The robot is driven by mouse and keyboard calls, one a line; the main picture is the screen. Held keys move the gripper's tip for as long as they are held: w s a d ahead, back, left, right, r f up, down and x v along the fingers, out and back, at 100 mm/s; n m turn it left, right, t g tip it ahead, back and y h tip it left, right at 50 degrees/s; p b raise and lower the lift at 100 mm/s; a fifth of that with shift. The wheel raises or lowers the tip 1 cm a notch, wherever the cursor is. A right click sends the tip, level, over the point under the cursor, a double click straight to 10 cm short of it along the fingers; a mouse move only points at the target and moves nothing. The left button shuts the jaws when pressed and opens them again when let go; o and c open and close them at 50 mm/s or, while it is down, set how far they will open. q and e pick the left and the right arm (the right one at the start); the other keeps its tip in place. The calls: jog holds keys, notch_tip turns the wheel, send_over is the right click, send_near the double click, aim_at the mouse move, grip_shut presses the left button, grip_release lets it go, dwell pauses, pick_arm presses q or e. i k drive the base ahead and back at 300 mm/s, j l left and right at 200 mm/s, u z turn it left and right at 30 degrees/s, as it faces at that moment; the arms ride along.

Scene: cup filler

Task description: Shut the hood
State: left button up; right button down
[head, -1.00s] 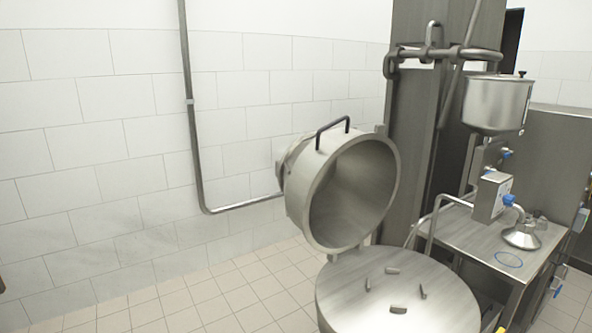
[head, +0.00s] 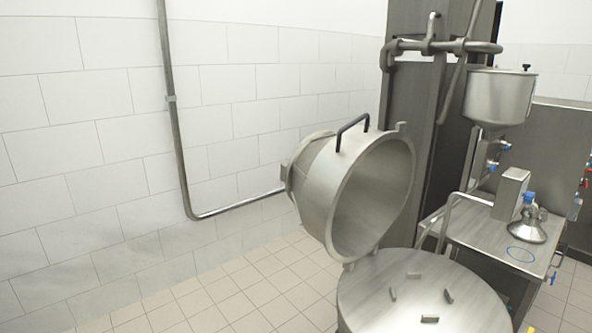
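The hood (head: 318,184) is a round, hollow metal dome with a black handle (head: 352,131) on its upper rim. It stands tilted up and open, its hollow side facing right and toward me. Its lower edge meets the far left rim of a round metal top (head: 408,307) with several small raised blocks on it. Neither of my grippers is in view.
A metal table (head: 470,238) with a filler, its steel hopper (head: 498,97) and blue-knobbed fittings stands on the right. A dark column (head: 410,110) with a horizontal bar (head: 445,46) rises behind the hood. A pipe (head: 177,150) runs down the tiled wall. The floor (head: 215,297) at left is clear.

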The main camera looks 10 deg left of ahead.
aim_at(347, 187)
jog(key=i+j, duration=0.15)
jog(key=j, duration=0.2)
jog(key=i+j, duration=0.2)
jog(key=j, duration=0.15)
jog(key=i+j, duration=0.15)
jog(key=j, duration=0.2)
jog(key=i+j+z, duration=0.1)
jog(key=j, duration=0.25)
jog(key=i+j, duration=0.2)
jog(key=j, duration=0.15)
jog(key=i+j, duration=0.15)
jog(key=j, duration=0.2)
jog(key=i+j, duration=0.15)
jog(key=j, duration=0.25)
jog(key=i+l+z, duration=0.05)
